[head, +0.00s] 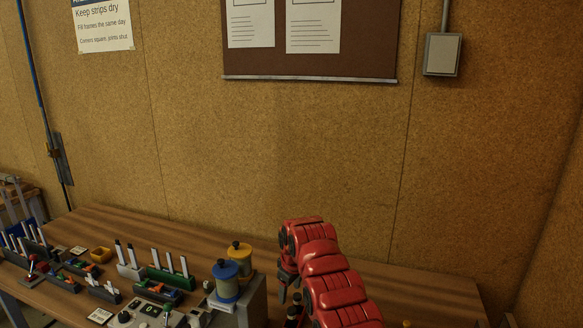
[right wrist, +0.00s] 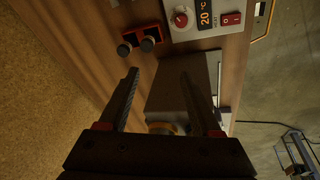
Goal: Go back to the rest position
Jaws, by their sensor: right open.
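My red right arm reaches in at the lower middle of the head view, over the right part of the wooden bench (head: 400,285). Its dark right gripper (head: 287,287) points down, just right of a grey box-shaped unit (head: 256,300). In the right wrist view the right gripper (right wrist: 158,76) has its two dark fingers spread apart, with nothing held between them. A grey box (right wrist: 170,92) with a brass-coloured round part (right wrist: 161,128) shows beyond and between the fingers. My left gripper is not in view.
Blue and yellow canisters (head: 225,280) stand left of the gripper. Racks with pale upright strips (head: 170,264) and small trays crowd the bench's left. A control panel (right wrist: 205,18) and a red holder (right wrist: 140,40) show in the wrist view. The bench's back strip is clear.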

